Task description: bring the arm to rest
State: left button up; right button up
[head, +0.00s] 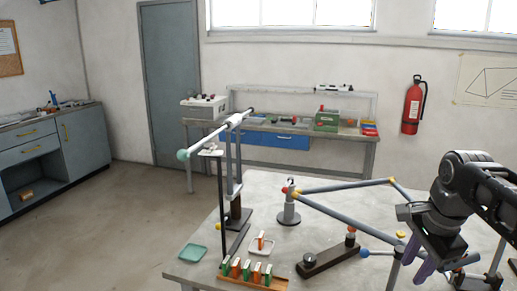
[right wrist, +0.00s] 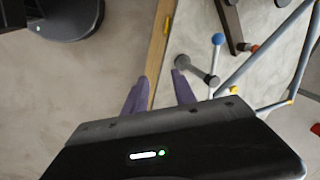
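My right gripper (head: 427,268) hangs at the right side of the table, its purple fingers pointing down. In the right wrist view the two fingers (right wrist: 160,78) stand apart with nothing held between them. The wooden table edge (right wrist: 159,50) shows below and beyond the gap. My left arm and left gripper are not in the head view. The frame of grey-blue tubes (head: 345,231) with yellow joints stands on the table (head: 258,189), left of my right gripper.
A dark block with a ball and post (head: 330,258), a clamp stand (head: 289,207), a rack of coloured clips (head: 250,279), a green tray (head: 193,253) and a tall stand (head: 236,180) are on the table. A tube with a blue ball (right wrist: 217,40) lies close to the right fingers.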

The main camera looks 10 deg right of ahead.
jog(key=w+a+f+n+t+y, duration=0.1)
jog(key=w+a+f+n+t, duration=0.1)
jog(key=w+a+f+n, duration=0.3)
jog(key=w+a+f+n+t, duration=0.2)
jog(key=w+a+f+n, duration=0.15)
jog(key=w, duration=0.35)
jog(key=a+f+n+y, duration=0.1)
jog(key=a+f+n, duration=0.1)
jog(key=a+f, duration=0.5)
jog(key=a+f+n+y, duration=0.1)
jog(key=a+f+n, duration=0.2)
jog(key=f, duration=0.8)
jog(key=s+a+f+n+g, duration=0.1)
jog(key=s+a+f, duration=0.2)
jog(key=s+f, duration=0.35)
jog(key=s+a+f+n+g, duration=0.1)
jog(key=s+a+f, duration=0.3)
jog(key=s+f, duration=0.3)
jog(key=s+a+f+g, duration=0.2)
jog(key=s+f, duration=0.2)
jog(key=s, duration=0.4)
jog(key=s+a+f+g+y, duration=0.1)
jog(key=s+a+f+g, duration=0.1)
jog(key=s+f, duration=0.3)
jog(key=s, duration=0.3)
jog(key=shift+s+a+f, duration=0.15)
jog(key=shift+f, duration=0.1)
